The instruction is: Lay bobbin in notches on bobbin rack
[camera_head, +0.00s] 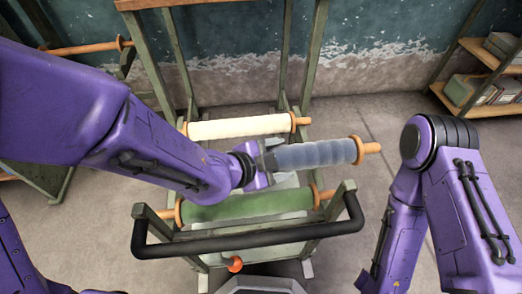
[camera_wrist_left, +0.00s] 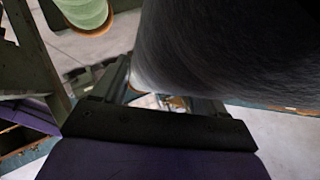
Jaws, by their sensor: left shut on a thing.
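My left gripper (camera_head: 264,163) is shut on a blue-grey bobbin (camera_head: 318,154) near its left end. The bobbin lies roughly level, with an orange flange and wooden spindle end sticking out to the right; its left end is hidden by the gripper. In the left wrist view the bobbin (camera_wrist_left: 235,45) fills the upper right. A green-painted wooden frame (camera_head: 155,222) carries a cream bobbin (camera_head: 238,127) at the back and a green bobbin (camera_head: 245,206) at the front. The held bobbin shows between these two, reaching past the frame's right side. I cannot make out any notches. My right gripper is out of view.
A black handle bar (camera_head: 250,232) crosses the frame's near side, with an orange knob (camera_head: 235,263) below it. Another frame with a wooden rod (camera_head: 85,47) stands at the left. Shelves with boxes (camera_head: 478,92) are at the right. Floor is clear right of the frame.

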